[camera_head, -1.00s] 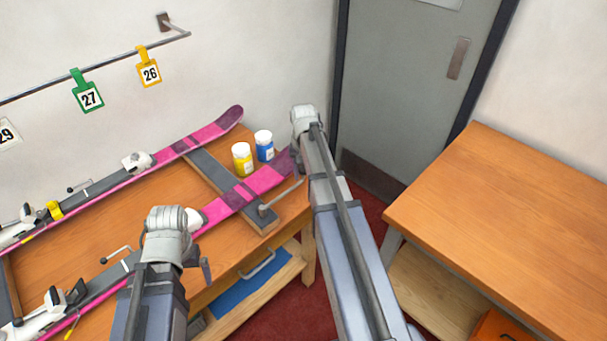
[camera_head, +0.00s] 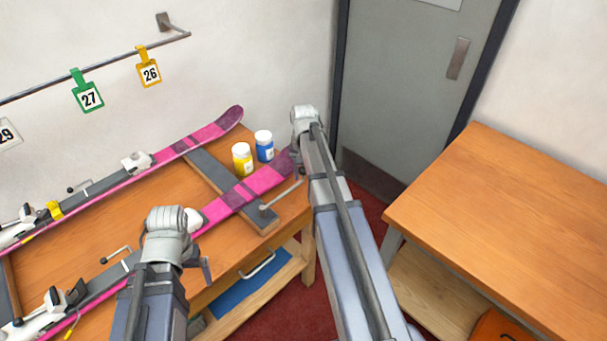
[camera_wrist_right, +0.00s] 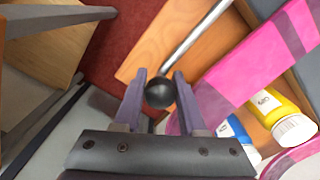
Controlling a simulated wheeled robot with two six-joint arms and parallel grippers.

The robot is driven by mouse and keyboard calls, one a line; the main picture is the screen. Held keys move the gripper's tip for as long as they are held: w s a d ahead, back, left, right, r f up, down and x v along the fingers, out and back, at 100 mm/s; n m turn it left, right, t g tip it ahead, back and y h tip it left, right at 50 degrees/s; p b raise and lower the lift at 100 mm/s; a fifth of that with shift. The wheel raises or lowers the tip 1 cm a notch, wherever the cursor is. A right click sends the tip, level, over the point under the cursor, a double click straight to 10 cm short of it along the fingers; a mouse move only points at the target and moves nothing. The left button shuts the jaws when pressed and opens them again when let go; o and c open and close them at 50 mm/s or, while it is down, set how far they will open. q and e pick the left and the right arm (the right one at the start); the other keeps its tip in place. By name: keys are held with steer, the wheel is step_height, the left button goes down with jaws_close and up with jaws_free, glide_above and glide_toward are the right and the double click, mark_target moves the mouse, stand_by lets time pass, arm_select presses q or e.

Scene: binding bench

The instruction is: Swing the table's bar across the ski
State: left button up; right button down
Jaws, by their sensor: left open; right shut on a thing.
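The bar (camera_head: 283,195) is a thin grey metal rod. The near pink ski (camera_head: 252,187) lies along the table (camera_head: 120,222). In the right wrist view the bar (camera_wrist_right: 195,42) ends in a black ball knob (camera_wrist_right: 160,93). My right gripper (camera_wrist_right: 158,88) is shut on this knob; the head view mostly hides its fingers. My left gripper (camera_head: 206,269) is open and empty at the table's front edge.
A yellow jar (camera_head: 242,160) and a blue jar (camera_head: 264,147) stand behind the near ski. The far pink ski (camera_head: 205,133) lies along the wall. A second table (camera_head: 500,215) stands at the right, with red floor between. A blue tray (camera_head: 245,290) lies on the lower shelf.

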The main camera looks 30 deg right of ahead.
steer(key=w+n, duration=0.1)
steer(key=w+a+n, duration=0.2)
steer(key=w, duration=0.1)
steer(key=shift+w, duration=0.1)
stand_by(0.3)
steer(key=shift+c, duration=2.4)
jaws_free()
steer(key=shift+d, duration=0.1)
step_height(320, 180, up, 8)
steer(key=p, duration=0.7)
steer(key=shift+p, duration=0.4)
steer(key=shift+f, duration=0.1)
